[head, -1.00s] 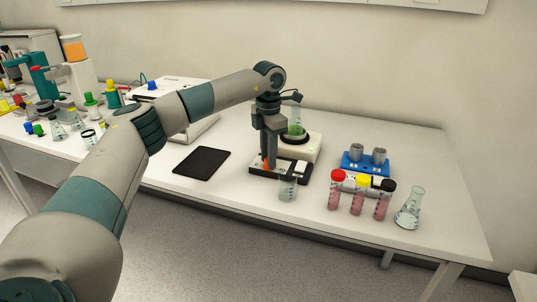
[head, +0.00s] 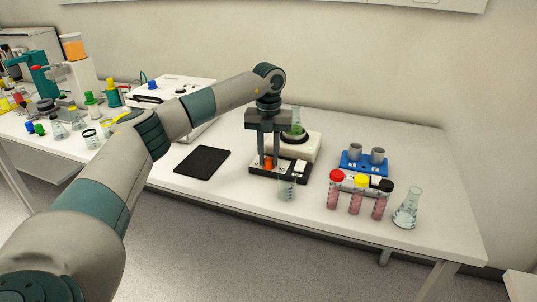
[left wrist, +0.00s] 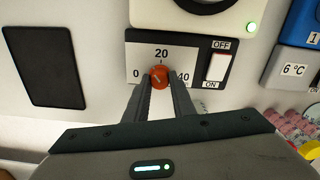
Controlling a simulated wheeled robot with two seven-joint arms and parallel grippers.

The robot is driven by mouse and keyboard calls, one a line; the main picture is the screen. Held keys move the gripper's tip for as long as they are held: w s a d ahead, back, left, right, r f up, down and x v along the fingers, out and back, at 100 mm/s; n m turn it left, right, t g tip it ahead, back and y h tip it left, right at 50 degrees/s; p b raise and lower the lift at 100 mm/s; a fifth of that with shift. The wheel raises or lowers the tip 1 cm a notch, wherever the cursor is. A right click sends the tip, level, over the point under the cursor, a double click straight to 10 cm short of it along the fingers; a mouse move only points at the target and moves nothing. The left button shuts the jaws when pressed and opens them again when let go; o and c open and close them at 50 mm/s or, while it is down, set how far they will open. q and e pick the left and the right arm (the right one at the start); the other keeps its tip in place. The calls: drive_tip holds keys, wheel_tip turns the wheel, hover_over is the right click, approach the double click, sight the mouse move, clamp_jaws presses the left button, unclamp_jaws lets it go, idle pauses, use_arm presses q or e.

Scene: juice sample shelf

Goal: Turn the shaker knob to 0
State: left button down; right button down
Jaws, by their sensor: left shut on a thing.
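The orange shaker knob (left wrist: 159,76) sits on a white dial plate (left wrist: 147,54) marked 0, 20 and 40 in the left wrist view. In the head view the knob (head: 268,163) shows low between my fingers. My left gripper (left wrist: 159,82) is shut on the knob, with one finger on each side. In the head view my left gripper (head: 268,156) points down at the shaker's black front (head: 290,177). I cannot tell exactly where the knob's mark points. My right gripper is not in view.
An ON/OFF switch (left wrist: 217,66) is right of the dial. A flask (head: 297,124) stands on the shaker. A beaker (head: 287,188) is just in front. Red-filled tubes (head: 356,197) and a blue device (head: 350,164) are to the right, and a black pad (head: 202,162) to the left.

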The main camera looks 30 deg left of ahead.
sight(269, 159)
use_arm(q)
drive_tip(key=n, duration=0.4)
drive_tip(key=shift+r+n+p, duration=0.1)
drive_tip(key=shift+n+p, duration=0.2)
drive_tip(key=shift+p, duration=0.1)
drive_tip(key=n, duration=0.4)
drive_tip(key=shift+w+p, duration=0.1)
drive_tip(key=shift+p, duration=0.3)
drive_tip(key=shift+n, duration=0.9)
drive_tip(key=c, duration=1.5)
unclamp_jaws()
drive_tip(key=shift+r, duration=0.4)
wheel_tip(269, 159, up, 4)
drive_tip(key=shift+f+b, duration=0.25)
drive_tip(key=shift+b, duration=0.15)
drive_tip(key=shift+r+b, duration=0.45)
drive_tip(key=shift+r, duration=6.05)
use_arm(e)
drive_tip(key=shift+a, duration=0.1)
